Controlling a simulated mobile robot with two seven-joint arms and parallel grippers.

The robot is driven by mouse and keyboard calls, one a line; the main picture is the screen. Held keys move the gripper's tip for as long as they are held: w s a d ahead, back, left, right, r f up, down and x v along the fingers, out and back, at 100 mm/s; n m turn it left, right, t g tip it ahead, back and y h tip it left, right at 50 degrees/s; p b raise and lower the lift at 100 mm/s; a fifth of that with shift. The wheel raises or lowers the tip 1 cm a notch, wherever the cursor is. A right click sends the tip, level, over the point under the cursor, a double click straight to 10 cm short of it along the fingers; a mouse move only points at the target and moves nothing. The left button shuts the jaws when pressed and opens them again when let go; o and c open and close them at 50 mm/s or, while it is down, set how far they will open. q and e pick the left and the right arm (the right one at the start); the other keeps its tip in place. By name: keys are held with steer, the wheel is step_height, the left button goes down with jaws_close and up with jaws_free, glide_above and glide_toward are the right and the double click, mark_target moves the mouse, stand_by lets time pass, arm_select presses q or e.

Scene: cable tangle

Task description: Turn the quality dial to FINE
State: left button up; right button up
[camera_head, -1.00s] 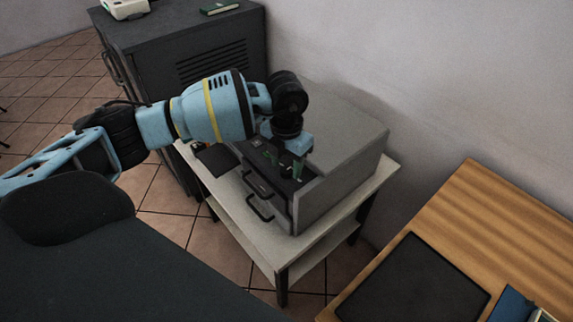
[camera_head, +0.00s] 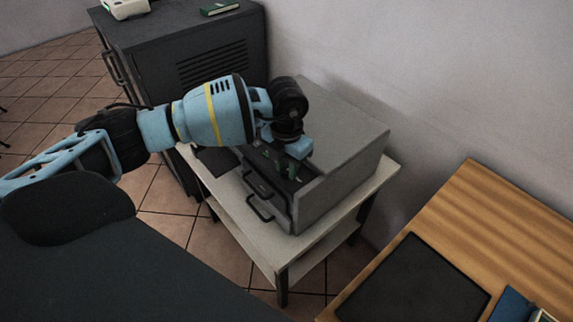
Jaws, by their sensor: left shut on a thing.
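A grey box-shaped machine (camera_head: 340,190) stands on a small white table, with its dark control panel facing front left. My left gripper (camera_head: 280,168) reaches down to the upper part of this panel from above. The dial's pointer and the FINE mark cannot be read. My right gripper is not in view.
The white table (camera_head: 278,257) has a lower shelf. Dark handles (camera_head: 261,209) stick out of the machine's front below the gripper. A dark cabinet (camera_head: 170,50) stands behind left, a wall behind. A wooden desk (camera_head: 480,215) with a black mat (camera_head: 412,282) is at right.

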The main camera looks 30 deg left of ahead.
mark_target(286, 171)
arm_select(q)
steer(key=shift+m, duration=0.3)
steer(key=m, duration=0.4)
steer(key=shift+m, duration=0.4)
steer(key=m, duration=0.5)
steer(key=shift+m+b, duration=0.3)
steer(key=shift+m, duration=0.4)
steer(key=o, duration=1)
steer(key=shift+r, duration=3.95)
steer(key=shift+f, duration=0.1)
